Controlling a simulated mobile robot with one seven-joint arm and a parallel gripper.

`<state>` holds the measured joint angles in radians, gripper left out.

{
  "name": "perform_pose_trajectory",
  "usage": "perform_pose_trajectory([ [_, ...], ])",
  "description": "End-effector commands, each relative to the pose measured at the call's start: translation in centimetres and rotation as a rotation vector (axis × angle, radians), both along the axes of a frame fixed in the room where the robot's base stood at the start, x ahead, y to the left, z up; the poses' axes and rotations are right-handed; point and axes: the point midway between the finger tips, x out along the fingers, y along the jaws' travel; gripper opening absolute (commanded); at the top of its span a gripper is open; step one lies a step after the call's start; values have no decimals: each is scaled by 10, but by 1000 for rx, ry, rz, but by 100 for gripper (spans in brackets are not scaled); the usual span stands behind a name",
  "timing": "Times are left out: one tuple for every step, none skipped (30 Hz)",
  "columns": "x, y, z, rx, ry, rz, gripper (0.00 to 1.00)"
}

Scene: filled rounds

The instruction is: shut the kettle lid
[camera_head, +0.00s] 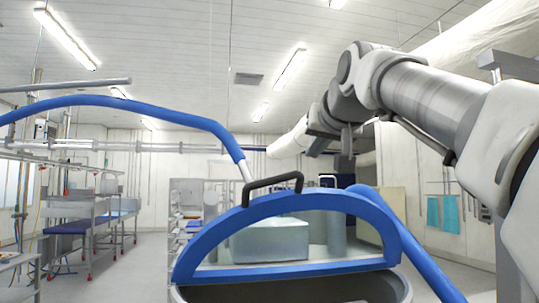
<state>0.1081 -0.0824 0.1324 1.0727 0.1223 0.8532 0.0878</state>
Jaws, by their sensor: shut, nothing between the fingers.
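The kettle lid (285,271) is a half-round blue frame with a see-through window and a black handle (272,183) on its top edge. It stands raised, near upright, above the kettle. The kettle (388,289) is a grey metal vessel at the bottom of the view, with its dark inside partly showing; its lower part is cut off. My gripper (344,163) is small and dark at the end of my arm, above and right of the lid handle. It is shut and empty, apart from the lid in the picture.
Blue hoses curve in from the left (130,103) and down the right side (420,260) by the lid. Metal racks (90,215) stand at the left. Blue cloths (442,213) hang on the right wall. The floor at the left is open.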

Motion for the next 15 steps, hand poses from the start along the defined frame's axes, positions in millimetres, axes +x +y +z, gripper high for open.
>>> perform_pose_trajectory([
  [3, 0, 14, 7, -18, 1, 0],
  [5, 0, 19, 10, -27, 2, 0],
  [5, 0, 24, 14, -36, 4, 0],
  [6, 0, 27, 16, -42, 5, 0],
  [6, 0, 29, 17, -45, 5, 0],
  [8, 0, 31, 19, -50, 6, 0],
  [9, 0, 32, 19, -51, 5, 0],
  [11, 0, 32, 20, -52, 6, 0],
  [14, 1, 31, 20, -52, 6, 0],
  [17, 1, 31, 20, -51, 6, 0],
  [20, 2, 30, 20, -50, 6, 0],
  [26, 3, 28, 20, -49, 7, 0],
  [31, 3, 27, 20, -49, 7, 0],
  [37, 4, 26, 20, -48, 8, 0],
  [45, 5, 25, 19, -48, 7, 0],
])
